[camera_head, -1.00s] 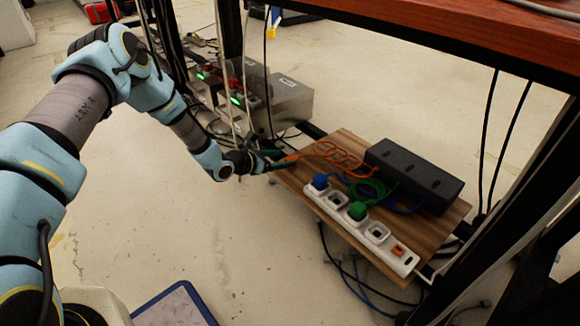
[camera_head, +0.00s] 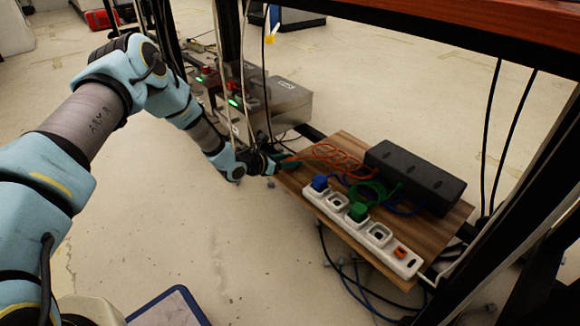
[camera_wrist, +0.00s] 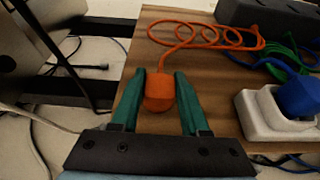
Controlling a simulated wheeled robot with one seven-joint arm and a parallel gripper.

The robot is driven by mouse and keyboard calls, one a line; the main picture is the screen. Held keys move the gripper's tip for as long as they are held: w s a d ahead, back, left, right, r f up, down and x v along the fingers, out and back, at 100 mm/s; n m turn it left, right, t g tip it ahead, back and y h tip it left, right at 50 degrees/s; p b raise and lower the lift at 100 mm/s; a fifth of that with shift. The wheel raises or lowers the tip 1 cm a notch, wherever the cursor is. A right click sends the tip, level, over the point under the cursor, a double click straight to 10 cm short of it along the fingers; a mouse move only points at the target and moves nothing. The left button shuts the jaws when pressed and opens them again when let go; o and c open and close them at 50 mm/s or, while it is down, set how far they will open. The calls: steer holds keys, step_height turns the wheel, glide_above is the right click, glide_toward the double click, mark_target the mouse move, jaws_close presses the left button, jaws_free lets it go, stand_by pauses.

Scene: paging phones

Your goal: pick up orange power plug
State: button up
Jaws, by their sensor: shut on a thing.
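The orange power plug (camera_wrist: 159,92) is between the two green fingers of my gripper (camera_wrist: 158,88) in the wrist view, near the left edge of the wooden board (camera_wrist: 135,100). The fingers are shut on it. Its orange cord (camera_wrist: 205,37) runs up from the plug and coils across the board. In the head view my gripper (camera_head: 277,164) is at the board's left corner, and the plug is too small and covered to make out there. The coiled orange cord (camera_head: 335,152) shows to its right.
A white power strip (camera_head: 378,236) holds a blue plug (camera_head: 319,182) and a green plug (camera_head: 357,211). A black box (camera_head: 415,175) lies behind it on the board. Metal boxes (camera_head: 285,106) stand behind my gripper. Thin cables hang near the arm. A table edge (camera_head: 480,38) overhangs.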

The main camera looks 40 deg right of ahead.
mark_target(290, 160)
jaws_close()
step_height(290, 160, up, 13)
steer(key=p, duration=0.6)
steer(key=shift+r+p, duration=0.15)
steer(key=shift+p, duration=0.2)
steer(key=s+a+p, duration=0.1)
steer(key=s+p, duration=0.3)
steer(key=s, duration=0.8)
steer(key=shift+a+p, duration=0.25)
steer(key=shift+p, duration=0.1)
